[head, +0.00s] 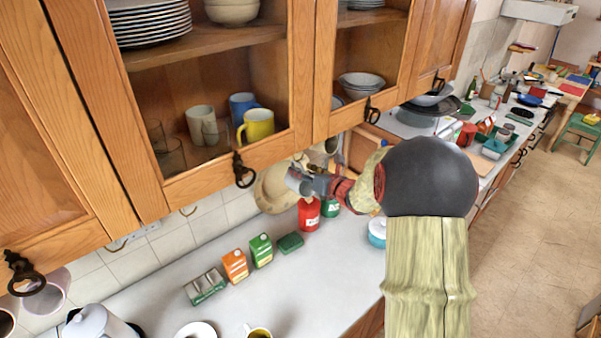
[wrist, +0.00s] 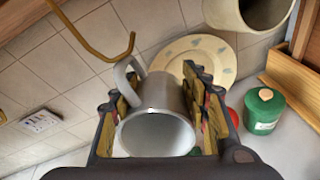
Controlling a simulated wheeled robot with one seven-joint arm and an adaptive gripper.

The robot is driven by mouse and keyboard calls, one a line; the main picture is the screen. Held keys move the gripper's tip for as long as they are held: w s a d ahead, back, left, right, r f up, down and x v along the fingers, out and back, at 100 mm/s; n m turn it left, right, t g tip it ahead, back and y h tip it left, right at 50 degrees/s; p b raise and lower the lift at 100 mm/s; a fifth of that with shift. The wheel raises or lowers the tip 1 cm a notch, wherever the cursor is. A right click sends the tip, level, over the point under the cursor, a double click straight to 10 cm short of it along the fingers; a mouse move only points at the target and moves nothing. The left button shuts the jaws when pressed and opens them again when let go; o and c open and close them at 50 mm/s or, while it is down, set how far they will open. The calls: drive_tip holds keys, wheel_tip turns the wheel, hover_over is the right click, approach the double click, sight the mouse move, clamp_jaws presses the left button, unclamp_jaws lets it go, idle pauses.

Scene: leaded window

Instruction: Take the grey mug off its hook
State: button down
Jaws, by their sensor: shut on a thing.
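The grey mug (wrist: 157,95) is between the two fingers of my gripper (wrist: 158,90) in the wrist view. The gripper is shut on its body, one finger at each side. The mug's open mouth faces the wrist camera and its handle (wrist: 125,75) points up and left. A brass hook (wrist: 108,42) hangs at the upper left, and a gap shows between its tip and the handle. In the head view the grey mug (head: 295,178) shows at my gripper (head: 308,184), below the wall cabinet. My arm hides part of that area.
A cream mug (wrist: 252,10) hangs close at the upper right. A patterned plate (wrist: 205,55) leans behind the grey mug. A red canister (head: 309,214) and a green canister (wrist: 264,110) stand below on the counter (head: 290,275). Cabinet doors with ring pulls (head: 243,172) are above.

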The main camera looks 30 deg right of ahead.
drive_tip(key=shift+d+p, duration=1.45)
drive_tip(key=shift+d, duration=0.8)
drive_tip(key=s+d+f+b, duration=0.1)
drive_tip(key=s+f+b, duration=0.1)
drive_tip(key=s+b, duration=0.3)
drive_tip(key=s+d+f+b, duration=0.2)
drive_tip(key=s+f+b, duration=0.1)
drive_tip(key=s, duration=1.1)
drive_tip(key=s+d+f+b, duration=0.1)
drive_tip(key=s+f+b, duration=0.1)
drive_tip(key=s+b, duration=0.4)
drive_tip(key=shift+s+d+f+b, duration=0.25)
drive_tip(key=shift+s+b, duration=0.1)
drive_tip(key=shift+s, duration=1.7)
idle(1.1)
